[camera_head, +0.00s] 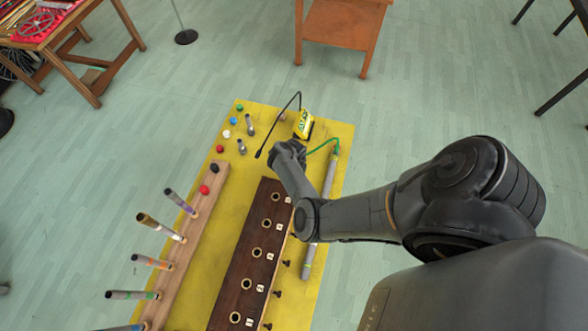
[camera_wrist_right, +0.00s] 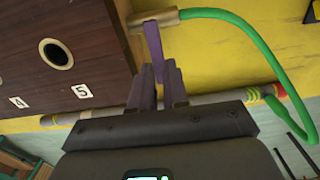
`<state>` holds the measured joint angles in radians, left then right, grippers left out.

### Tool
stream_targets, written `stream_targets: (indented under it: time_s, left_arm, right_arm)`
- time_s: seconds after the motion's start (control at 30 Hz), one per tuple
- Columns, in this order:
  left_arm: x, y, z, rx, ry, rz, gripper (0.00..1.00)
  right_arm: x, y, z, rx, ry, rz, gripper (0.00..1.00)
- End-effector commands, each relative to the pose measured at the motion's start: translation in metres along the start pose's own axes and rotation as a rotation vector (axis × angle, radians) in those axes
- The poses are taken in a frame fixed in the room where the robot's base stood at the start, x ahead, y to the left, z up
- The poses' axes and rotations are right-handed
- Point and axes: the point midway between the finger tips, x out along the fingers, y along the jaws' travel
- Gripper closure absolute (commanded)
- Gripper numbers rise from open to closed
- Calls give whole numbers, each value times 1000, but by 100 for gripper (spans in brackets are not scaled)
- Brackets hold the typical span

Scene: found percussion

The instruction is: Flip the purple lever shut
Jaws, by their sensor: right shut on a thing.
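The purple lever (camera_wrist_right: 153,48) shows in the right wrist view as a flat strip on a tan fitting (camera_wrist_right: 160,19) at the side of the dark wooden box (camera_wrist_right: 55,25). A green hose (camera_wrist_right: 235,22) runs from the fitting. My right gripper (camera_wrist_right: 156,82) is shut on the lever's free end, with a finger on either side. In the head view my right gripper (camera_head: 288,150) is at the far end of the dark box (camera_head: 230,275), and it hides the lever. My left gripper is not in view.
A yellow mat (camera_head: 225,245) lies under the box. A long grey tube (camera_head: 310,260) lies right of it, and a plank (camera_head: 165,280) with several upright tubes stands left. A yellow device (camera_head: 303,124) with a black cable is just beyond the gripper. Small coloured balls lie at far left.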

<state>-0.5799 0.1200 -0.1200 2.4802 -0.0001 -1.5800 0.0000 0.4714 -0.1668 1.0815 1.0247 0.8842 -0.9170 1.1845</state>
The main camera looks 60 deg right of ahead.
Motion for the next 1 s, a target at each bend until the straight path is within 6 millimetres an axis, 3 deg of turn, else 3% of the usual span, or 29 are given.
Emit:
stream_targets:
  time_s: [0.37,0.4,0.53,1.0]
  left_arm:
    - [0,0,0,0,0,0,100]
    - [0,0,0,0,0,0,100]
    - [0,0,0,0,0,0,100]
    - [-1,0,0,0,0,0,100]
  right_arm:
    - [0,1,0,8,0,1,100]
    - [0,0,0,8,0,1,81]
    - [0,0,0,7,0,1,61]
    - [0,-1,-1,-21,2,0,60]
